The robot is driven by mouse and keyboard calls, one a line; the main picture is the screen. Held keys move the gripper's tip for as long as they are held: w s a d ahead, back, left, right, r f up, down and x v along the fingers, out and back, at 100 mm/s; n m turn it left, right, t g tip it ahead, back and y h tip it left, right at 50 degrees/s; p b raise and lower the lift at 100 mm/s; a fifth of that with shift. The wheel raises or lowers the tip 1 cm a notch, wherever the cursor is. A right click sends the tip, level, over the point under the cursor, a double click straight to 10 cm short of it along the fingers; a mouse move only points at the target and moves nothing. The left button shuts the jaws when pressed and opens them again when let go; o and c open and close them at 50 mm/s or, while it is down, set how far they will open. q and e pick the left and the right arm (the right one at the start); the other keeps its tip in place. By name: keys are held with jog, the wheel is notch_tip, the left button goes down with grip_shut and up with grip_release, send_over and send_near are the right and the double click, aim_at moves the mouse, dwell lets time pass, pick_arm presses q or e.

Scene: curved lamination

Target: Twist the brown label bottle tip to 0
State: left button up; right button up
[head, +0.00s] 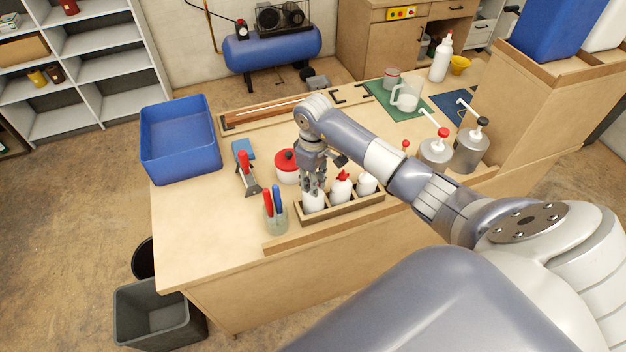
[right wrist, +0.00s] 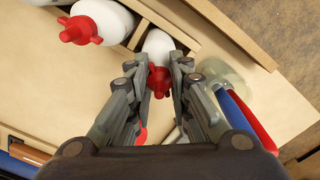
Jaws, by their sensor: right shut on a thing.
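A wooden rack (head: 344,211) near the table's front edge holds three white bottles. My right gripper (head: 313,188) points down over the leftmost bottle (head: 313,203) and is shut on its red tip (right wrist: 160,80), which shows between the fingers in the right wrist view. The middle bottle (head: 342,190) has a red winged tip, also in the right wrist view (right wrist: 80,28). The right bottle (head: 367,184) stands beside it, its top partly hidden by my arm. No brown label or tip marking can be made out. My left gripper is not in view.
A clear cup (head: 276,222) with red and blue pens stands just left of the rack. A white tub with a red lid (head: 287,166) is behind it. A blue bin (head: 180,140) stands at the table's left; pump cans (head: 470,152) stand right.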

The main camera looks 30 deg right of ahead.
jog(key=shift+d+m, duration=0.1)
jog(key=shift+m, duration=0.7)
jog(key=o, duration=1)
jog(key=shift+f, duration=0.1)
jog(key=shift+r, duration=3.55)
jog(key=shift+s+f, duration=0.1)
